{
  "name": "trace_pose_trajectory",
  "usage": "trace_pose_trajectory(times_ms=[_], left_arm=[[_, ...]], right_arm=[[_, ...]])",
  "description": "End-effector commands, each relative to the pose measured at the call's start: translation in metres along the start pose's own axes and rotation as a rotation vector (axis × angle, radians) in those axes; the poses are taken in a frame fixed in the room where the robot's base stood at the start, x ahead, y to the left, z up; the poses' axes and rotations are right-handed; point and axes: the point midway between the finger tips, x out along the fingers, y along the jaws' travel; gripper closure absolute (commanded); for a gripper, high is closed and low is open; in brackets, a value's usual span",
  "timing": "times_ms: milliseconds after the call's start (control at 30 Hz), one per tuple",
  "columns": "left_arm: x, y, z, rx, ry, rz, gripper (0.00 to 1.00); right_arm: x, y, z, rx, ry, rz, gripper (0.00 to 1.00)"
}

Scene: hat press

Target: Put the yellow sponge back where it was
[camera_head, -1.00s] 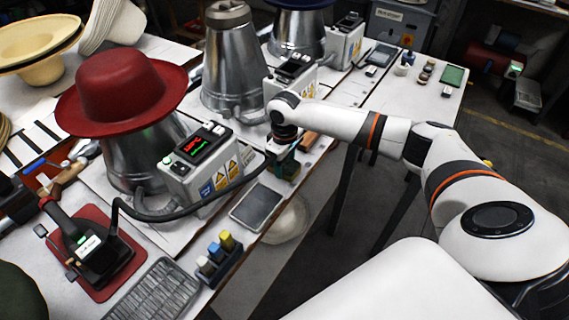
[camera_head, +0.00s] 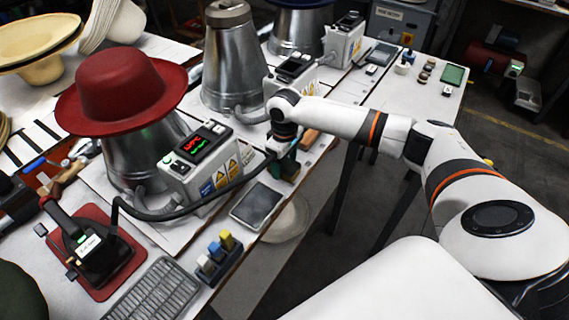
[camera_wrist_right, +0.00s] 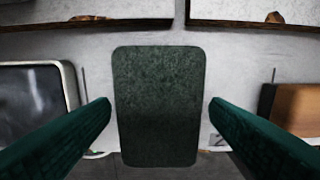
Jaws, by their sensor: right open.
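My right gripper (camera_head: 285,170) is low over the front strip of the white workbench, its green fingers pointing down. In the right wrist view the gripper (camera_wrist_right: 158,104) is open, with one finger on each side of a dark green rectangular pad (camera_wrist_right: 158,85). A gap shows between the pad and each finger. The pad may be the sponge's scouring face; no yellow shows on it from above. In the head view my gripper hides most of it. My left gripper is in neither view.
A dark tablet (camera_head: 258,205) lies just in front of my right gripper. A brown block (camera_head: 310,138) lies beyond it, and also shows in the wrist view (camera_wrist_right: 298,108). A control box (camera_head: 200,170) with a black hose stands left. The bench edge is close on the right.

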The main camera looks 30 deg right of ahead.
Motion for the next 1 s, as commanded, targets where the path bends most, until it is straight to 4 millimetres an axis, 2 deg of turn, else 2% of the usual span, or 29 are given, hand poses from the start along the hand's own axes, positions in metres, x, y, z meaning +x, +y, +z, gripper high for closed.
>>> trace_pose_trajectory(times_ms=[300, 500, 700, 1000], left_arm=[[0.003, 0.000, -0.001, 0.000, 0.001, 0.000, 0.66], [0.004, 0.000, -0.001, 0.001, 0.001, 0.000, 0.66], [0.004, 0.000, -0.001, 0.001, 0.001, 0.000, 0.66], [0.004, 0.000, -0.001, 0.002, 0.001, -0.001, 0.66]], right_arm=[[-0.067, 0.000, 0.001, -0.001, -0.005, 0.000, 0.29], [-0.100, 0.000, 0.001, 0.001, -0.004, 0.001, 0.29], [-0.112, 0.000, 0.000, 0.000, -0.001, 0.001, 0.29], [-0.112, 0.000, 0.000, 0.000, -0.001, 0.001, 0.29]])
